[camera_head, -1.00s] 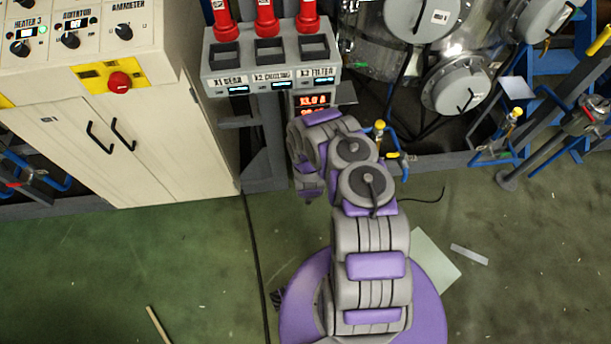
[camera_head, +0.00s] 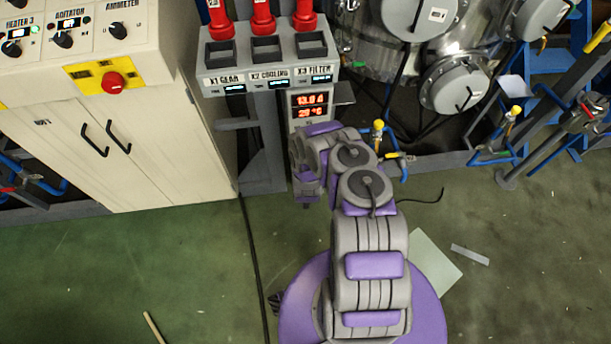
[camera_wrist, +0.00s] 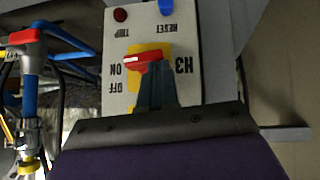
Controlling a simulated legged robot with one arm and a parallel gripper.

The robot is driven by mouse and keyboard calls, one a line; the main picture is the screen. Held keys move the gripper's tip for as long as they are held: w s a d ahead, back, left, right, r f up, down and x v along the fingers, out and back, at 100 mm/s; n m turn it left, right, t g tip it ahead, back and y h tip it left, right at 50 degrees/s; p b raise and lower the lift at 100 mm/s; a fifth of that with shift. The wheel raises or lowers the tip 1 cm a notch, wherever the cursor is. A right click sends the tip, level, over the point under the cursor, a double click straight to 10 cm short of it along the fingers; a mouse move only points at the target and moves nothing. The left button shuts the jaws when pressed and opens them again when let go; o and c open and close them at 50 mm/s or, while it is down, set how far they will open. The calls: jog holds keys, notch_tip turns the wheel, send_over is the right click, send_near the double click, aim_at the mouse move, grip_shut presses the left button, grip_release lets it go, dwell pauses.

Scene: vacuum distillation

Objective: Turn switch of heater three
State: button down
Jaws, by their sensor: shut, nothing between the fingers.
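In the wrist view an upside-down pale panel marked H3 (camera_wrist: 118,44) carries a red switch handle (camera_wrist: 146,58) on a yellow plate, with ON and OFF labels on the left. The handle lies nearly across the picture, by the ON label. My gripper (camera_wrist: 153,78) is shut with nothing between its fingers. Its fingertips overlap the handle's lower edge in the picture; I cannot tell whether they touch. In the head view my arm bends down in front of the red-digit display, and the H3 panel cannot be made out. A HEATER 3 knob (camera_head: 12,48) sits on the cabinet top at left.
The H3 panel also has a red TRIP button (camera_wrist: 120,15) and a blue RESET part (camera_wrist: 166,7). Metal vessels are at upper right. The green floor at lower left is mostly clear.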

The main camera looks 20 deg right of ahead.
jog(key=shift+a, duration=0.4)
